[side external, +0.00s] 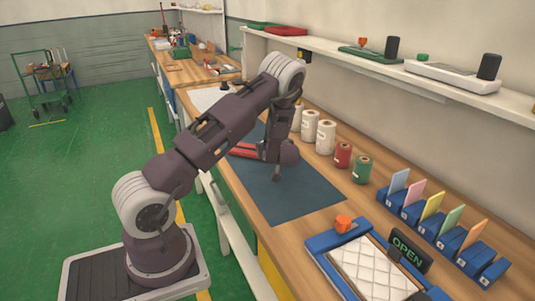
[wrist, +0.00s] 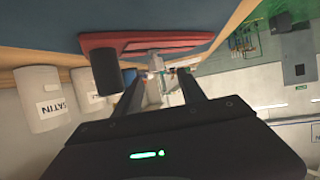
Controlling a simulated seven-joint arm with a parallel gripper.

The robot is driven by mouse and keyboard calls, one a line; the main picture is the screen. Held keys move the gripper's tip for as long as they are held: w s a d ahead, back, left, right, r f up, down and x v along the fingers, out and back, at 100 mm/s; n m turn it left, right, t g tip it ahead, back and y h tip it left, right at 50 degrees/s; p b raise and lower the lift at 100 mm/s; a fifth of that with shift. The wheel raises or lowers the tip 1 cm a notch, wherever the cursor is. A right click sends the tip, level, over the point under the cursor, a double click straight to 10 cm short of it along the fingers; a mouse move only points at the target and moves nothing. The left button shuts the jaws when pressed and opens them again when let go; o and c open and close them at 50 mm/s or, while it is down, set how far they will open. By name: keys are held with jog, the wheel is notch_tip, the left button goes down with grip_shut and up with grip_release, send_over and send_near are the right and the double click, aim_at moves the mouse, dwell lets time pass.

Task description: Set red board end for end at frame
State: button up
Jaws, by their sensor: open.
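The red board (side external: 242,150) lies on the blue mat (side external: 300,200), partly hidden behind my arm. In the wrist view the red board (wrist: 140,42) shows as a long strip with a dark cylinder (wrist: 106,68) standing from it near one end. The blue frame (side external: 322,250) holds a white quilted pad (side external: 372,272) at the bench's near end, well apart from my gripper.
A blue rack with coloured cards (side external: 432,205) stands to the right. Spools (side external: 326,136) line the wall side. A shelf (side external: 450,95) runs above. The mat's near part is clear.

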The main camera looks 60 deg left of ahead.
jog(key=f, duration=0.3)
jog(key=shift+a+f, duration=0.2)
jog(key=shift+a, duration=0.1)
jog(key=a, duration=0.1)
jog(key=w+a, duration=0.1)
jog(key=a, duration=0.1)
jog(key=w+a, duration=0.1)
jog(key=a, duration=0.1)
jog(key=shift+a+f, duration=0.2)
jog(key=shift+f, duration=0.1)
jog(key=shift+a+f, duration=0.2)
jog(key=shift+a, duration=0.2)
grip_shut()
jog(key=shift+w+r, duration=0.1)
